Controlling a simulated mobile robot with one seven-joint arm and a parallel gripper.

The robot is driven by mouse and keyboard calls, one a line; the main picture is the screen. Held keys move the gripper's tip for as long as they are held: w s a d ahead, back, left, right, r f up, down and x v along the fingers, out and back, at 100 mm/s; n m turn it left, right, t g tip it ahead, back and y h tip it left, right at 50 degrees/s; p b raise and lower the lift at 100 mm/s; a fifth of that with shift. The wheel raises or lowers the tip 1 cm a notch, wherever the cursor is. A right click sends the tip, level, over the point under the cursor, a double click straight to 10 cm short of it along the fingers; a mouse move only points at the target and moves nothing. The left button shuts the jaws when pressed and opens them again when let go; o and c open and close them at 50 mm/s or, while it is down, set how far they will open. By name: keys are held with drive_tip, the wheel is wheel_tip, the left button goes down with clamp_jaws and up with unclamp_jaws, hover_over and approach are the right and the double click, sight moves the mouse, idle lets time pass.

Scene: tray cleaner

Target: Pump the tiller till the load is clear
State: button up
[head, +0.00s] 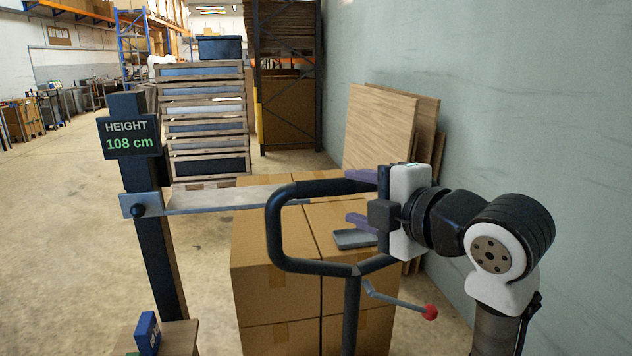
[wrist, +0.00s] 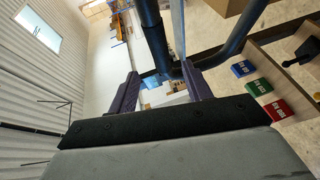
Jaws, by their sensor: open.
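The black tiller (head: 273,225) is a closed loop handle on an upright dark shaft, in front of the load. A lever with a red knob (head: 430,312) juts from it to the lower right. The load is a stack of cardboard boxes (head: 268,290). My gripper (head: 350,195) is open, its purple fingers at the right side of the loop. In the wrist view, dark tiller bars (wrist: 153,30) run close to the gripper's open fingers (wrist: 160,88). I cannot tell whether they touch. A height post's sign (head: 132,137) reads 108 cm, with a flat horizontal arm (head: 220,200) reaching to the boxes.
A wooden stand (head: 180,340) holds a blue block (head: 147,333); green (wrist: 257,87) and red (wrist: 278,109) blocks show in the wrist view. Wooden boards (head: 380,130) lean on the right wall. Slatted crates (head: 205,125) stand behind. The floor at left is free.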

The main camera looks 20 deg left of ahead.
sight(316, 186)
drive_tip(key=p+x, duration=0.2)
drive_tip(key=x, duration=0.9)
drive_tip(key=shift+w+a+f+p, duration=0.1)
drive_tip(key=shift+w+a+p, duration=0.15)
drive_tip(key=shift+p, duration=0.1)
drive_tip(key=shift+c, duration=0.2)
clamp_jaws()
